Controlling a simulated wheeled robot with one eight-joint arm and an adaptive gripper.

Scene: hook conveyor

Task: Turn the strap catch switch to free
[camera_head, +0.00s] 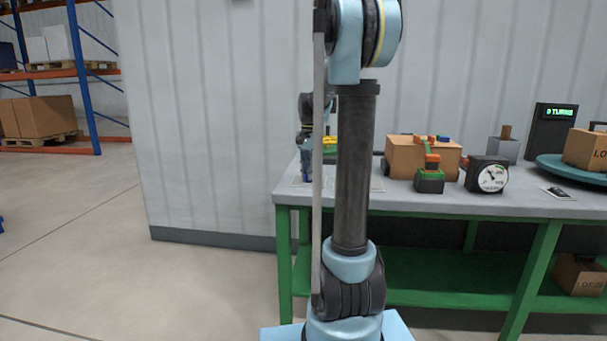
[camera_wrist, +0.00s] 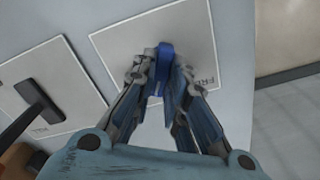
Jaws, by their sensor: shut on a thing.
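In the wrist view a blue switch handle (camera_wrist: 165,58) stands on a pale square plate (camera_wrist: 118,42) fixed to the grey surface. Lettering that seems to read FREE runs along the plate's right side. My gripper (camera_wrist: 163,72) is shut on the blue handle, with a finger on each side of it. The fingers hide part of the handle and its base, so its exact setting is hard to tell. In the head view my gripper (camera_head: 307,168) is small, over the left end of the bench, partly behind my arm.
In the wrist view a black T-shaped handle (camera_wrist: 40,98) stands on another plate to the left. On the green-legged bench (camera_head: 520,203) are a cardboard box (camera_head: 405,158), a dial gauge (camera_head: 489,175) and a turntable (camera_head: 560,170). Floor left of the bench is clear.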

